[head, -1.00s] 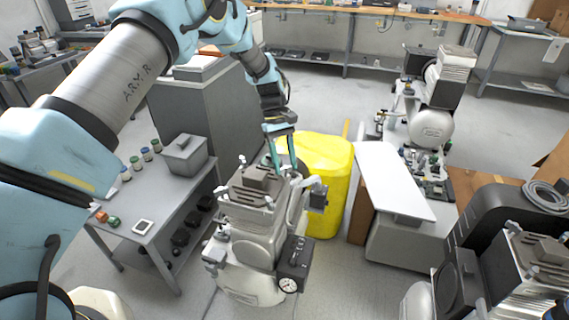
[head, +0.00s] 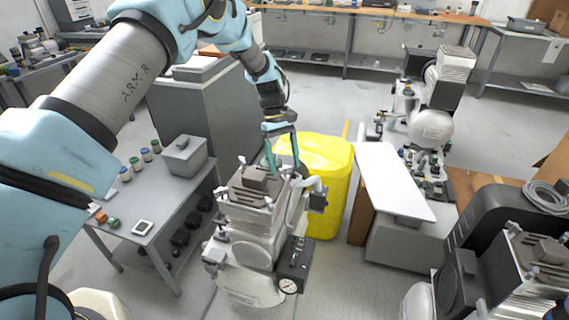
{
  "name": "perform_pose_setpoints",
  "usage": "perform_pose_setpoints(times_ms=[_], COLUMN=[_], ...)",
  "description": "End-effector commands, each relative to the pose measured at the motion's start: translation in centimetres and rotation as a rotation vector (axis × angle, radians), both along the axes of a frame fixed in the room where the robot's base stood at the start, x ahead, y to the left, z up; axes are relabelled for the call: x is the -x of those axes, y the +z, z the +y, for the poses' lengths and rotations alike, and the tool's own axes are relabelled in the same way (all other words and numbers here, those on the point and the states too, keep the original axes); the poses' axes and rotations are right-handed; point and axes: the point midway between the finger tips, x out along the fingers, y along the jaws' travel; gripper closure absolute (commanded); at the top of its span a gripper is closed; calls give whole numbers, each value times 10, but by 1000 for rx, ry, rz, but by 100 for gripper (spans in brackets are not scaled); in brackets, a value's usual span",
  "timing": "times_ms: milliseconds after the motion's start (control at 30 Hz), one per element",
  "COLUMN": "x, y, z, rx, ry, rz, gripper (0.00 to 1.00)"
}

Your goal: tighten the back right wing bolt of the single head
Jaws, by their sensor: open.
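The single head (head: 256,186) tops the compressor (head: 250,245) in the middle of the head view, a grey ribbed block with pale wing bolts at its corners. The back left wing bolt (head: 242,160) stands clear. My gripper (head: 284,170) points down at the back right corner of the head, its two teal fingers spread apart. The back right wing bolt is at or between the fingertips and is too small and covered to make out. I cannot tell whether the fingers touch it.
A yellow bin (head: 330,180) stands close behind and right of the compressor. A grey side table (head: 160,215) with a grey box (head: 185,156) and small jars is at left. A white-topped cabinet (head: 393,180) is at right. Another compressor (head: 515,270) is at front right.

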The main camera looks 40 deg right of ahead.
Motion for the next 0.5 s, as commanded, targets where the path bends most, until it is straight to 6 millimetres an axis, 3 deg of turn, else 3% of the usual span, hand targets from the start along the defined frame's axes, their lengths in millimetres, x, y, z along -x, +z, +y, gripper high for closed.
perform_pose_setpoints(times_ms=[500], x=[-34], y=[81], z=[-8], rx=[2], ry=[1], rz=[-2], gripper=[20])
